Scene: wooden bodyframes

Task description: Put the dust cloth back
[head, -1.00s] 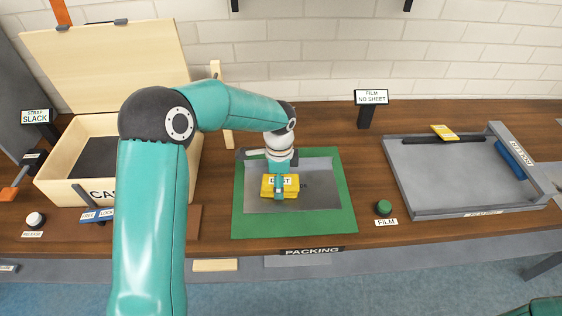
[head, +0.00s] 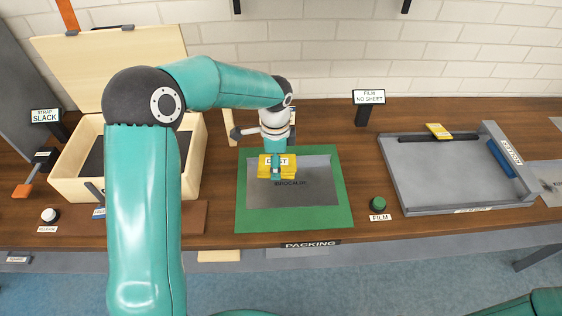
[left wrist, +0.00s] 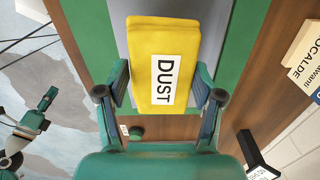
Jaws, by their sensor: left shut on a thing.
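The dust cloth (head: 268,166) is a folded yellow cloth with a white DUST label. My left gripper (head: 277,174) is shut on it, over the far left part of the grey plate (head: 310,200) on the green mat (head: 244,215). Whether the cloth touches the plate I cannot tell. In the left wrist view the cloth (left wrist: 163,60) sits between the fingers (left wrist: 160,92), its label facing the camera. My right gripper (left wrist: 35,118) shows small at the left edge of the left wrist view, and its jaws are unclear.
An open wooden case (head: 73,186) stands left, partly behind my left arm. A grey tray (head: 410,205) stands right, with a yellow item (head: 438,131) and a blue item (head: 500,158). A green FILM button (head: 379,204) and FILM NO SHEET sign (head: 369,97) stand between mat and tray.

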